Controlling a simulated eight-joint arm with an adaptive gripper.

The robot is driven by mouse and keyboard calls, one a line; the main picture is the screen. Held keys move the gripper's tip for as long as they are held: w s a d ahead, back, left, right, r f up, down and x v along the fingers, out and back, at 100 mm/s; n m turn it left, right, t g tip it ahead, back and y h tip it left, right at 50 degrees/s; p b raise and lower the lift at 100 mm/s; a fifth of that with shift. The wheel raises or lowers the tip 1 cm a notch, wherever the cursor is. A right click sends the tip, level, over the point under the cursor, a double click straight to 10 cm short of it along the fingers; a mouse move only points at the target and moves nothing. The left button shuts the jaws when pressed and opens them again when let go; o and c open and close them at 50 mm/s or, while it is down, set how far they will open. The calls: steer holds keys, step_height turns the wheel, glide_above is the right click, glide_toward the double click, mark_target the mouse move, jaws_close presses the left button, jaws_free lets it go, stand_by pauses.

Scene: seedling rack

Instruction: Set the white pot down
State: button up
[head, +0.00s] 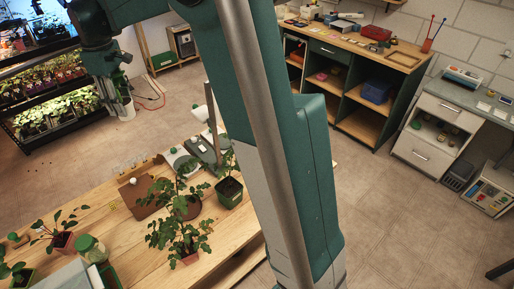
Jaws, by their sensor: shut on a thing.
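The white pot (126,111) shows at the upper left, with green leaves above it. My gripper (117,98) is shut on the white pot and holds it beside the right end of the seedling rack (27,147). The fingers are small and partly covered by the leaves, so the exact grip is hard to see. The pot looks upright and in the air, with floor behind it.
Lit shelves of the rack hold several seedlings (60,107). A wooden table (120,262) in front carries several potted plants and tools. My arm crosses the middle of the view. Open tiled floor (390,205) lies to the right.

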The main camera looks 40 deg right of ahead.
steer(key=s+d+m, duration=0.2)
steer(key=s+d, duration=0.2)
steer(key=d, duration=1.2)
steer(key=s+d+m, duration=0.2)
steer(key=s+d, duration=0.1)
steer(key=d, duration=1.4)
steer(key=s+d+m, duration=0.2)
steer(key=s+d, duration=0.8)
steer(key=d, duration=0.3)
steer(key=s+d+m, duration=0.2)
steer(key=s+d, duration=0.7)
steer(key=d, duration=0.5)
step_height(320, 180, down, 26)
steer(key=shift+a+f, duration=0.15)
steer(key=shift+a, duration=0.25)
step_height(320, 180, down, 6)
steer(key=shift+f, duration=0.2)
